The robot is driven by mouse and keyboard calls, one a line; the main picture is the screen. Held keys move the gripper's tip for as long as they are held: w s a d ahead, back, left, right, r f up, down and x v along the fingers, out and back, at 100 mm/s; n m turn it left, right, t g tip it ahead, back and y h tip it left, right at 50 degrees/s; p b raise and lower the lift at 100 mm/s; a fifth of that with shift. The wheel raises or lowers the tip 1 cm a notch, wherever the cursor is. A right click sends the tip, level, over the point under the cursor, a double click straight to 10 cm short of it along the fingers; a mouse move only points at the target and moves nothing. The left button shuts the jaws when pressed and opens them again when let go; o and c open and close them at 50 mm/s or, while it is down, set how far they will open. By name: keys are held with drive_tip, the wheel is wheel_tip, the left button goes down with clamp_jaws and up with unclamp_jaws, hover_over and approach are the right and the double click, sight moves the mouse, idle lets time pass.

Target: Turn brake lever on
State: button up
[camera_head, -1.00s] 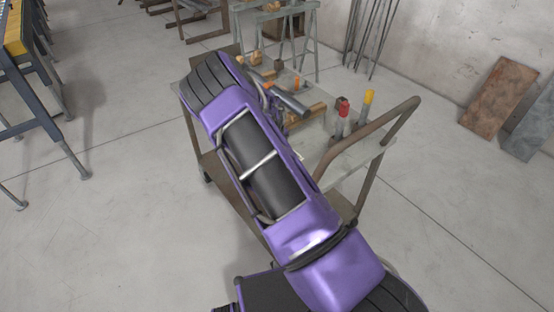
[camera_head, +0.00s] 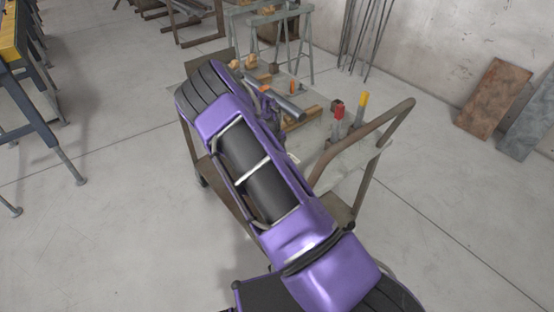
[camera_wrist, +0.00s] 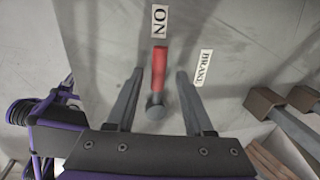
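In the wrist view, the brake lever (camera_wrist: 160,70) has a red handle and a grey rounded end, seen over a grey surface. A white ON label (camera_wrist: 159,21) lies just beyond the red end, and a BRAKE label (camera_wrist: 204,67) lies to its right. My gripper (camera_wrist: 159,74) is open. Its two dark fingers stand on either side of the lever, with a visible gap on both sides.
The cart (camera_head: 327,152) has a brown tubular handle (camera_head: 368,124) at its right end. A yellow-topped upright handle (camera_head: 362,100) and a grey cylinder (camera_head: 288,107) are on it. Brown square tubes (camera_wrist: 285,118) show at the wrist view's right.

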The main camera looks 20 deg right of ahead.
drive_tip(key=shift+r, duration=0.1)
drive_tip(key=s+a+r+p, duration=0.1)
drive_tip(key=a+r, duration=0.2)
drive_tip(key=r, duration=1.4)
drive_tip(key=shift+s+a, duration=0.1)
